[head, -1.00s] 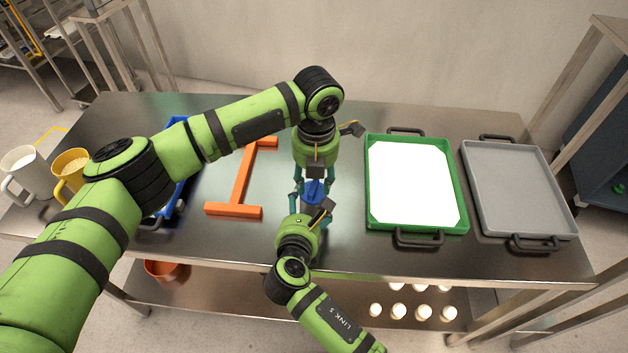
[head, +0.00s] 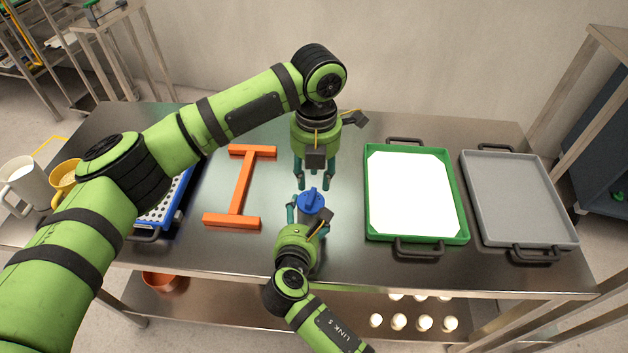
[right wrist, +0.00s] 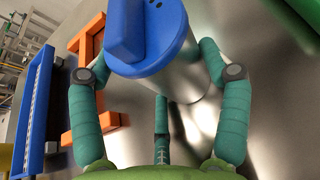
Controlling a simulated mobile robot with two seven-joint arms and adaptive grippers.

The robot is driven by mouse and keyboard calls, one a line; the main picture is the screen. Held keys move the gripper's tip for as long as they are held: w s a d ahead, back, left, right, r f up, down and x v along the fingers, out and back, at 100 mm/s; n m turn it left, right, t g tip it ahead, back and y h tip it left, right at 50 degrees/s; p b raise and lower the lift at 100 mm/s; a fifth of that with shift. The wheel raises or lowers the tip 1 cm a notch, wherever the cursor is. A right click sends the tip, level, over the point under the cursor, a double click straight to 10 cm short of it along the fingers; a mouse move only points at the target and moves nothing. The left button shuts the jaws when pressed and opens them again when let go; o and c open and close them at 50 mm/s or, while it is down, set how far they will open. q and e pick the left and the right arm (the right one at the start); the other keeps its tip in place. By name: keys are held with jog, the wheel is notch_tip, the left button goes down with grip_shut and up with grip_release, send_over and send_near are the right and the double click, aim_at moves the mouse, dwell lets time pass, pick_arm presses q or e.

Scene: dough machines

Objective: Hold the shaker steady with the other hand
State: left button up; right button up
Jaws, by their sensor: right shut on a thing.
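The shaker (head: 311,202) has a blue lid with a raised tab and a shiny metal body. It stands near the middle of the steel table. My right gripper (head: 307,208) is shut on it from the near side. In the right wrist view the shaker (right wrist: 172,80) sits between the teal fingers of my right gripper (right wrist: 155,85), lid toward the top. My left gripper (head: 315,185) hangs just beyond the shaker, fingers pointing down and apart from each other, with nothing visible between them. It appears clear of the lid.
An orange H-shaped frame (head: 242,187) lies left of the shaker. A blue tray (head: 183,203) is partly hidden by my left arm. A green-rimmed tray (head: 372,195) with a white surface and a grey tray (head: 515,200) lie right. Mugs (head: 28,183) stand far left.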

jog(key=shift+d+f, duration=0.1)
jog(key=shift+f, duration=0.05)
pick_arm(q)
notch_tip(320, 180, up, 12)
pick_arm(e)
jog(key=shift+f, duration=0.1)
dwell(0.4)
pick_arm(q)
jog(key=shift+d, duration=0.1)
pick_arm(e)
jog(key=o, duration=1.3)
pick_arm(q)
jog(key=shift+d, duration=0.1)
pick_arm(e)
jog(key=shift+s, duration=0.1)
